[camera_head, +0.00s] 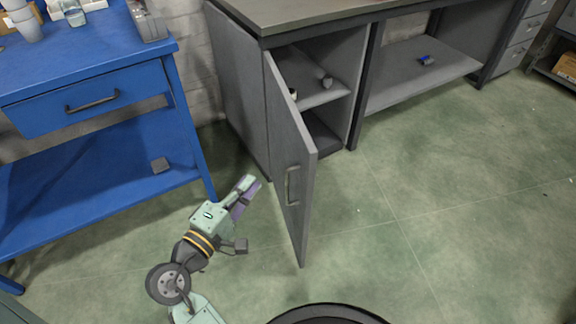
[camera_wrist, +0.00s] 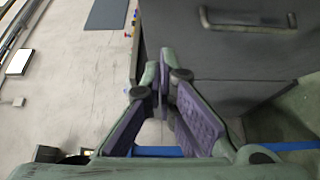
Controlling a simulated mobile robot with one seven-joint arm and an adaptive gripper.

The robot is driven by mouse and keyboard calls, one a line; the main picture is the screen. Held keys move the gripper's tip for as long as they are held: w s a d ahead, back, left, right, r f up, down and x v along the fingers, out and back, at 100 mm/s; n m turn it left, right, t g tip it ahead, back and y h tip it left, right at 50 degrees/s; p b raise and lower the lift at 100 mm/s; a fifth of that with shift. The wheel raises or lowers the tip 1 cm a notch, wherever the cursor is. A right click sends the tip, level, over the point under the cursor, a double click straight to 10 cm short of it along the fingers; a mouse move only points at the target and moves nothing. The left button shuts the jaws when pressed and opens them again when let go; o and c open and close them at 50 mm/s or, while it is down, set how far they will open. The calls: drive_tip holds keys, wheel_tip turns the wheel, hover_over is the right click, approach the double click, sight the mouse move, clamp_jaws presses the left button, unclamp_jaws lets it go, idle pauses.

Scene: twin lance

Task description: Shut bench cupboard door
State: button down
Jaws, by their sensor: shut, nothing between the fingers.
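The grey bench cupboard door (camera_head: 285,150) stands wide open, swung out from its left edge into the room. Its bar handle (camera_head: 292,186) is on the face towards my gripper. My gripper (camera_head: 249,184) is low, to the left of the door, apart from it and empty, with its fingers together. In the wrist view my gripper (camera_wrist: 165,62) points along a grey panel that looks like the door (camera_wrist: 225,52), with a dark handle (camera_wrist: 250,19) at upper right. The cupboard (camera_head: 333,95) shows an inner shelf with small items on it.
A blue workbench (camera_head: 90,65) with a drawer and lower shelf stands close on the left; its right leg (camera_head: 193,145) is near my gripper. A grey open shelf (camera_head: 415,70) lies right of the cupboard. The green floor (camera_head: 400,230) right of the door is clear.

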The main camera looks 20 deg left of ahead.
drive_tip(key=p, duration=0.2)
approach(298, 139)
drive_tip(key=w+a, duration=0.2)
drive_tip(key=w+d, duration=0.2)
drive_tip(key=shift+w+d+p, duration=0.3)
drive_tip(key=shift+p, duration=0.1)
